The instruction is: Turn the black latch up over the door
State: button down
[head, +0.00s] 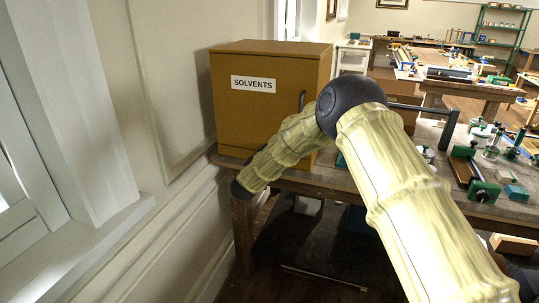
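A brown cabinet (250,120) with a white "SOLVENTS" label (253,84) stands at the left end of the bench. Its front door looks shut. A dark upright handle (301,100) is near the door's right edge. I cannot make out a separate black latch over the door; my arm covers the lower right of the cabinet front. My arm comes in from the lower right, bends at a dark joint, and reaches down-left across the cabinet to a dark joint by its lower left corner. My gripper cannot be seen.
The wooden bench (315,181) runs right, with a green-and-wood vise-like tool (466,172) and several small green items. A black bar (450,130) shows right of my arm's bend. A pale wall (165,80) is close on the left. Other benches and shelves (500,30) stand behind.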

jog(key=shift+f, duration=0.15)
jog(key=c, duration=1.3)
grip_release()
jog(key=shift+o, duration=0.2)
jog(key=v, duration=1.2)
